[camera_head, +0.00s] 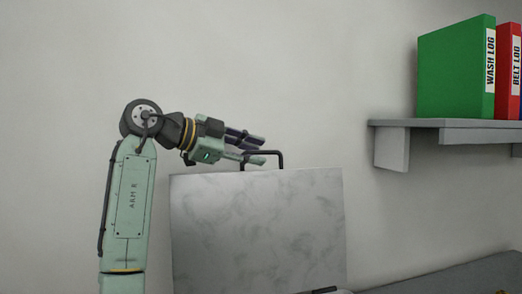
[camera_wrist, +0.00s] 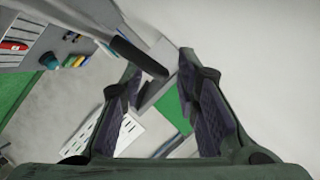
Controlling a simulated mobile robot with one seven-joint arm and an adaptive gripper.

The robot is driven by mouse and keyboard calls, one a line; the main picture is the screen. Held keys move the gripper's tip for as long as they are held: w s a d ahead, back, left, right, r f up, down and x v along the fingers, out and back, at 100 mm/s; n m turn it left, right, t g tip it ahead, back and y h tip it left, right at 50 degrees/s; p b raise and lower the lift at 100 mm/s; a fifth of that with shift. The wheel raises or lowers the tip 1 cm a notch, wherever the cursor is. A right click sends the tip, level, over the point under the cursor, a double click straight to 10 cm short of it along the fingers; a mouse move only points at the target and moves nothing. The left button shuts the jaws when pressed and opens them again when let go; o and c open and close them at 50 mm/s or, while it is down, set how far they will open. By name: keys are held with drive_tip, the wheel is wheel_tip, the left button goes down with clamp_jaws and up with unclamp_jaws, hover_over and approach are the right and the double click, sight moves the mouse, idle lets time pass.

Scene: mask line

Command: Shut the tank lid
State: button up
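The tank lid (camera_head: 258,232) is a grey, marbled flat panel standing raised, with its top edge near the middle of the head view. A black bar handle (camera_head: 263,153) rises from that top edge. My gripper (camera_head: 257,150) is at the handle's left side, just above the lid's top edge, with its fingers apart. In the wrist view the fingers (camera_wrist: 160,68) are spread, and a dark bar (camera_wrist: 138,57), apparently the handle, reaches between the fingertips. I cannot tell whether a finger touches it. The tank itself is not clearly visible.
A grey wall shelf (camera_head: 455,128) at the right holds a green binder (camera_head: 453,70) and a red binder (camera_head: 507,75). A grey surface (camera_head: 455,278) lies at the lower right.

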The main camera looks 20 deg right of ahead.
drive_tip(key=shift+x, duration=1.3)
drive_tip(key=shift+c, duration=0.4)
clamp_jaws()
